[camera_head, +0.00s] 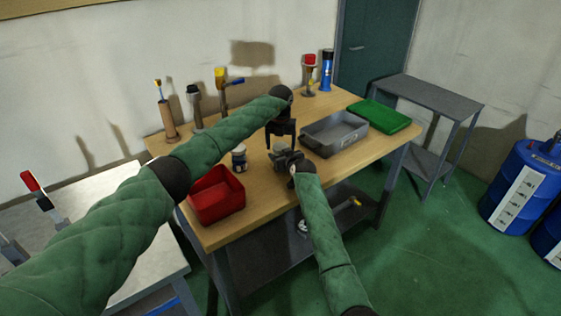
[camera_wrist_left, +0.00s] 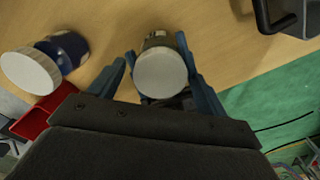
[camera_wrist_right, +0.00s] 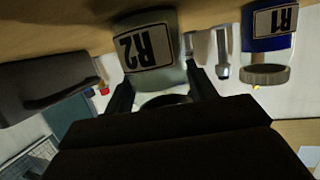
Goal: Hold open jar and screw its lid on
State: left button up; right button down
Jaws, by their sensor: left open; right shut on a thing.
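My right gripper (camera_head: 290,163) is shut on a jar labelled R2 (camera_wrist_right: 148,48), which it holds upright at the table's middle. The right wrist view shows the jar upside down between the fingers (camera_wrist_right: 160,95). My left gripper (camera_head: 281,130) points down from above. In the left wrist view its open fingers (camera_wrist_left: 160,75) stand on either side of a pale round lid (camera_wrist_left: 160,75) at the jar's top. I cannot tell whether the lid is screwed tight. The jar is mostly hidden in the head view.
A second jar labelled R1 (camera_wrist_right: 272,25), with blue contents and a white lid (camera_wrist_left: 30,72), stands to the left. A red bin (camera_head: 216,196) is at the front left. A grey tray (camera_head: 335,135) and green lid (camera_head: 380,116) are at the right. Several tools stand along the back.

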pick_arm(q)
jog(key=c, duration=1)
jog(key=shift+m, duration=0.9)
jog(key=o, duration=1.1)
jog(key=shift+r, duration=0.15)
notch_tip(320, 180, up, 12)
jog(key=shift+w+f, duration=0.1)
jog(key=shift+f, duration=0.05)
pick_arm(e)
jog(key=shift+c, duration=2)
grip_release()
